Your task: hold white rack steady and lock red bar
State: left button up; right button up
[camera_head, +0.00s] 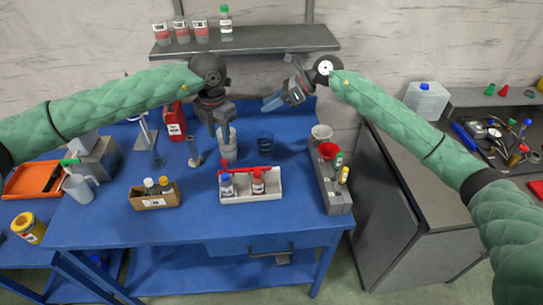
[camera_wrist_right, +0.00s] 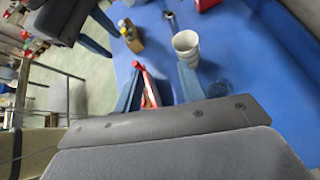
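The white rack (camera_head: 264,198) stands on the blue table, holding a white bottle with a blue cap (camera_head: 226,185) and a brown bottle (camera_head: 258,182). The red bar (camera_head: 240,170) lies along the rack's back side; whether it is locked I cannot tell. In the right wrist view the red bar (camera_wrist_right: 150,88) shows partly between my fingers, far below them. My left gripper (camera_head: 221,127) hangs above and behind the rack, empty, with its blue fingers apart in the right wrist view (camera_wrist_right: 100,32). My right gripper (camera_head: 279,100) is open and empty, higher up behind the rack's right side.
Pale stacked cups (camera_head: 228,150) and a blue glass (camera_head: 265,142) stand behind the rack. A cardboard box with bottles (camera_head: 154,199) is to its left, a grey holder with a red funnel (camera_head: 331,185) to its right. A shelf (camera_head: 245,44) hangs at the back.

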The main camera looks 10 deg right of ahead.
jog(key=s+a+f+n+g+h, duration=0.2)
jog(key=s+a+f+h, duration=0.15)
jog(key=f, duration=0.35)
jog(key=n+h, duration=0.1)
jog(key=h, duration=0.6)
send_over(272, 173)
jog(key=w, duration=0.1)
jog(key=shift+t, duration=0.4)
jog(key=f, duration=0.6)
jog(key=shift+w+a+f, duration=0.15)
jog(key=shift+a+f, duration=0.15)
jog(key=shift+a, duration=0.05)
jog(key=shift+s+d+f+h, duration=0.2)
jog(key=shift+d+f+h, duration=0.15)
jog(key=shift+f, duration=4)
grip_shut()
